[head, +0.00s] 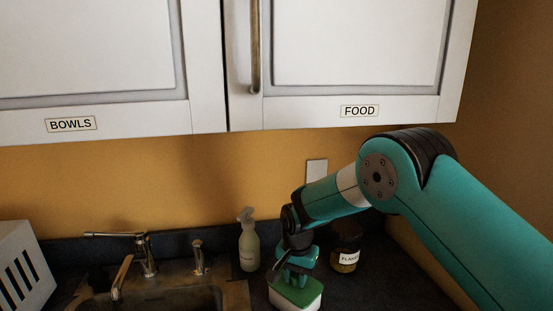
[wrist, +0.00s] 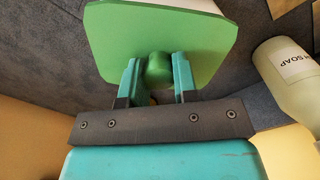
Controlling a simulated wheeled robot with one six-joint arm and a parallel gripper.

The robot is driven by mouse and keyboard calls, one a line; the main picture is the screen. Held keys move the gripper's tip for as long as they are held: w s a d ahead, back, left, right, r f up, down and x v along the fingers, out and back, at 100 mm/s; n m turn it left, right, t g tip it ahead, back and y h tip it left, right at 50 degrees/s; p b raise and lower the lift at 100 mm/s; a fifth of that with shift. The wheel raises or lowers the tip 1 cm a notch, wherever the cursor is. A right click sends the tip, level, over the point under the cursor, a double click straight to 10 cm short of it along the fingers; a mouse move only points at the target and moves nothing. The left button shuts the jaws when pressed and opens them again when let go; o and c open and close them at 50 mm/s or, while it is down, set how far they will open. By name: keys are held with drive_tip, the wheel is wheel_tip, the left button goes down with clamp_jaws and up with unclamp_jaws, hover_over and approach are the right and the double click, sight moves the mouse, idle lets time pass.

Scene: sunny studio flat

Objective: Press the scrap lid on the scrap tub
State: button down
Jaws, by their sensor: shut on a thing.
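The green scrap lid (head: 297,290) is on or just over the white scrap tub (head: 311,305) on the dark counter, at the bottom of the head view. I cannot tell whether its rim is fully seated. My gripper (head: 292,275) points down from above the lid. In the wrist view, my gripper (wrist: 156,72) is shut on the round knob of the green lid (wrist: 115,35), one finger on each side. A sliver of the white tub (wrist: 207,5) shows past the lid's edge. Most of the tub is hidden.
A soap spray bottle (head: 249,245) stands just left of the tub; it also shows in the wrist view (wrist: 292,75). A dark labelled jar (head: 346,252) stands to the right. The sink and tap (head: 145,255) are left. Cupboards (head: 350,60) hang above.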

drive_tip(key=shift+r+p, duration=1.05)
drive_tip(key=shift+r, duration=0.95)
drive_tip(key=shift+f, duration=0.2)
drive_tip(key=shift+f+b, duration=1.2)
drive_tip(key=shift+f, duration=0.3)
drive_tip(key=shift+f+b, duration=0.2)
drive_tip(key=shift+b, duration=0.2)
drive_tip(key=shift+c, duration=1.6)
unclamp_jaws()
drive_tip(key=shift+r, duration=0.1)
